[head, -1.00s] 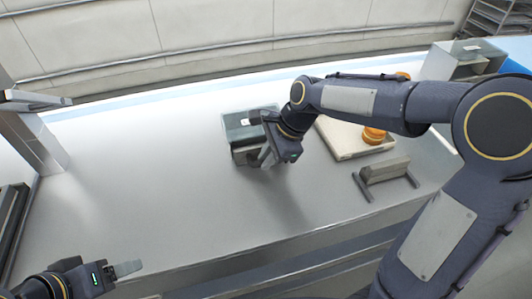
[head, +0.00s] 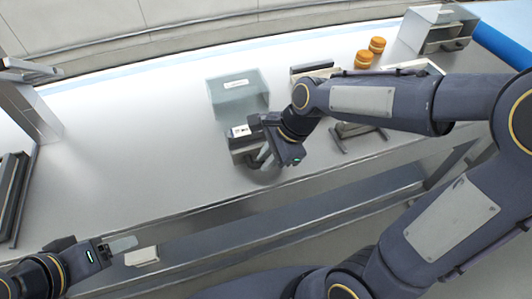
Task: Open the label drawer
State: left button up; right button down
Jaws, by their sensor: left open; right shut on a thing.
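The label drawer box (head: 238,96) is a grey-green box on the counter, with a small white label on top. Its dark drawer (head: 240,146) stands well out of the box toward the counter's front edge, with a white piece showing in it. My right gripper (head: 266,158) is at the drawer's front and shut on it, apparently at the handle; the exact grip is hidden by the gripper. My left gripper (head: 122,245) is open and empty at the lower left, in front of the counter edge, away from the drawer.
Orange filled rounds (head: 363,59) stand at the back right near a grey compartment box (head: 437,30). A dark-legged stand (head: 355,131) is right of the drawer, partly behind my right arm. A metal post (head: 35,110) stands at left. The counter's left middle (head: 130,140) is clear.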

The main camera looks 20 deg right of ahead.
jog(key=c, duration=1.4)
grip_release()
jog(key=v, duration=0.7)
jog(key=shift+d+r, duration=0.2)
jog(key=shift+r, duration=0.15)
jog(key=s+d+f+n+t, duration=0.1)
jog(key=s+d+n+t, duration=0.1)
jog(key=s+n, duration=0.4)
jog(key=s+d+f+n+t, duration=0.2)
jog(key=s+n, duration=0.5)
jog(key=n, duration=0.2)
jog(key=shift+d+h, duration=0.35)
jog(key=shift+h, duration=0.05)
